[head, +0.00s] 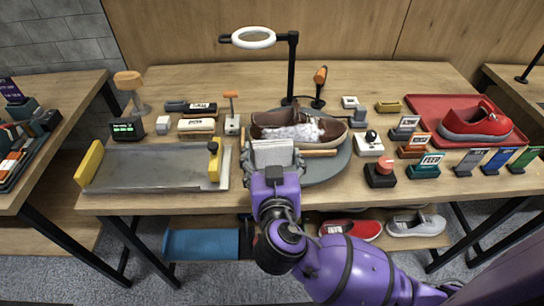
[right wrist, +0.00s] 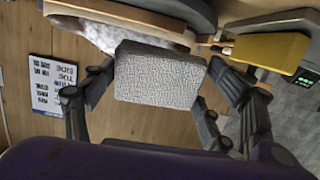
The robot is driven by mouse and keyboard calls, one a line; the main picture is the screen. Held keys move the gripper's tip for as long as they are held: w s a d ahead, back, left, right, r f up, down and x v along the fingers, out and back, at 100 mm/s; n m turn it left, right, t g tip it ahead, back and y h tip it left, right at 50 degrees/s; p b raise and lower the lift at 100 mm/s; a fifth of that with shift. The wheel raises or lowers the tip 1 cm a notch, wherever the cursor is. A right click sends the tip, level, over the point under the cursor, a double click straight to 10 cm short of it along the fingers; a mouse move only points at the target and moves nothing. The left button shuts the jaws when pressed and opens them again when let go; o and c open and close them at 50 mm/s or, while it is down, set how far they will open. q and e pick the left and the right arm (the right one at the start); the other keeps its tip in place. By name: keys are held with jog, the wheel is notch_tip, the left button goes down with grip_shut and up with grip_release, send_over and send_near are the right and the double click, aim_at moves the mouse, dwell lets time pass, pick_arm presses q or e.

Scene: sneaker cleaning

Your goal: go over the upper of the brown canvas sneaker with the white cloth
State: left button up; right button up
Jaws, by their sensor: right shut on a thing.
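The brown canvas sneaker (head: 335,128) lies on its side or low on a round grey stand (head: 332,170), toe to the right. White foam or lather (head: 297,132) covers much of its near side. My right gripper (head: 272,165) is shut on the white cloth (head: 274,152), a thick textured pad, just in front of the sneaker's left end. In the right wrist view the cloth (right wrist: 160,75) sits between the fingers, and a whitish patch (right wrist: 105,33) shows behind it. Whether the cloth touches the sneaker I cannot tell. My left gripper is out of view.
A grey tray (head: 150,178) with yellow ends is on the left. A ring lamp (head: 254,38) stands behind the sneaker. A red sneaker (head: 475,124) rests on a red mat (head: 425,108) at right. Small signs and a red-topped button (head: 380,172) stand right of the stand.

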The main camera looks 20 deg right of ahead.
aim_at(316, 134)
jog(key=x, duration=0.3)
jog(key=shift+w+f+b, duration=0.1)
jog(key=shift+w+b, duration=0.15)
jog(key=shift+b, duration=0.15)
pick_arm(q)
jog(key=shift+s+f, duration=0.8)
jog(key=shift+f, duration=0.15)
pick_arm(e)
jog(key=shift+x, duration=0.8)
pick_arm(q)
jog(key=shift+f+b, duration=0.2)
jog(key=shift+b, duration=0.1)
pick_arm(e)
jog(key=shift+x, duration=0.85)
jog(key=shift+d, duration=0.1)
